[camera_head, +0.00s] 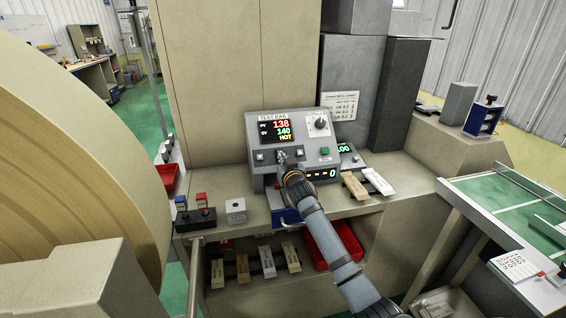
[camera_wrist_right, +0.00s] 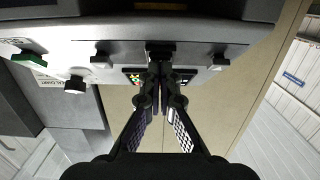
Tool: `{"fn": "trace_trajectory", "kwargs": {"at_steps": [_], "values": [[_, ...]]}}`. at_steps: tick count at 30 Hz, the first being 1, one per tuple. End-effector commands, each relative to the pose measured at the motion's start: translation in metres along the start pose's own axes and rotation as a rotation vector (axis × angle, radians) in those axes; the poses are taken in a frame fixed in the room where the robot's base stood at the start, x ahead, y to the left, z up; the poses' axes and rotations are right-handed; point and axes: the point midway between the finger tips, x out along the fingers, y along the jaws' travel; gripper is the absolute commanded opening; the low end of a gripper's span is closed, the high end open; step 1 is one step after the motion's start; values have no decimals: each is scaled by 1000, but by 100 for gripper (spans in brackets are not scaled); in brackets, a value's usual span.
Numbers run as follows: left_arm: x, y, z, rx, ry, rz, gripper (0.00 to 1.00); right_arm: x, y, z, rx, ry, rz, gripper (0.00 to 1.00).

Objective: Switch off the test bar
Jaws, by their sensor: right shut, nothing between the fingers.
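The test bar console (camera_head: 305,128) is a grey box with a sloped face on the bench. Its display (camera_head: 277,130) reads PV 138, SV 140 and HOT. A round knob (camera_head: 320,123) and a green button (camera_head: 325,152) sit to the right of the display. My right gripper (camera_head: 282,158) is at the lower part of the face, below the display, its fingers shut and empty. In the right wrist view the closed fingertips (camera_wrist_right: 160,72) meet or nearly meet a dark control on the panel; contact is unclear. They partly cover the display. My left gripper is not in view.
Left of the console, a small grey block (camera_head: 236,210) and a black stand with blue and red tops (camera_head: 194,216) sit on the bench. Pale bars (camera_head: 378,181) lie to the right. A large beige roll (camera_head: 75,150) fills the left side.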

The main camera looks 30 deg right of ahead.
Motion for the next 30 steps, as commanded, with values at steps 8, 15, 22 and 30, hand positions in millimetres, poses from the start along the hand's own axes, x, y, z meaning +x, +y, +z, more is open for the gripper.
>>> {"fn": "trace_trajectory", "kwargs": {"at_steps": [8,15,22,30], "values": [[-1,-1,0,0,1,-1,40,-3,0,-36,0,5,1,0],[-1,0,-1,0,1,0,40,-8,0,-82,0,5,0,0],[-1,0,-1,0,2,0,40,-10,0,-99,-1,2,0,0],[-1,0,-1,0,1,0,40,-10,0,-100,-1,1,0,0]]}}
